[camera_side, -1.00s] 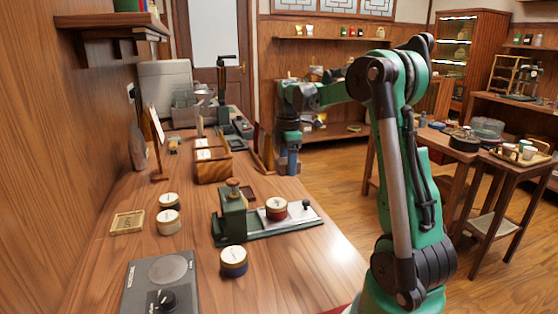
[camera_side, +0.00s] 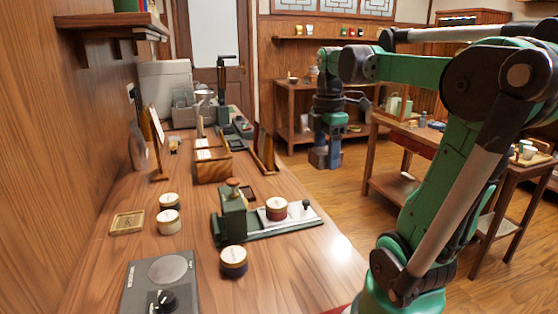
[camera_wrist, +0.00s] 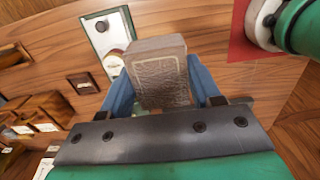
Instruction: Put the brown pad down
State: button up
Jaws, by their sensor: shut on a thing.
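My gripper (camera_side: 326,158) hangs in the air beyond the right edge of the wooden table in the side view. In the wrist view its two blue fingers are shut on a brownish-grey block with an embossed pattern, the brown pad (camera_wrist: 160,80). The pad sits squarely between the fingers and touches nothing else that I can see. A small dark brown square (camera_wrist: 82,83) lies on the table in the wrist view.
A green press (camera_side: 233,215) with a red-sided tin (camera_side: 276,208) stands on the table (camera_side: 190,265). Round tins (camera_side: 168,221), a wooden box (camera_side: 212,168) and a grey scale (camera_side: 160,283) are nearby. Side tables stand at the right. A red mat (camera_wrist: 240,45) lies near my base.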

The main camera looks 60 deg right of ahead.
aim_at(321, 246)
jog(key=shift+s+a+f, duration=0.1)
jog(key=shift+s+a, duration=0.1)
jog(key=shift+s, duration=0.05)
notch_tip(321, 246, down, 20)
jog(key=shift+r, duration=0.15)
dwell(0.4)
jog(key=o, duration=1.2)
jog(key=shift+o, duration=0.2)
notch_tip(321, 246, up, 12)
jog(key=w+a+m+t, duration=0.3)
jog(key=w+a+m, duration=0.1)
jog(key=a, duration=0.5)
jog(key=w+a+r+m+t, duration=0.1)
jog(key=w+a+m+t, duration=0.3)
jog(key=a, duration=0.6)
jog(key=shift+w+a+r+m, duration=0.25)
jog(key=shift+w+m, duration=0.25)
jog(key=shift+w, duration=0.35)
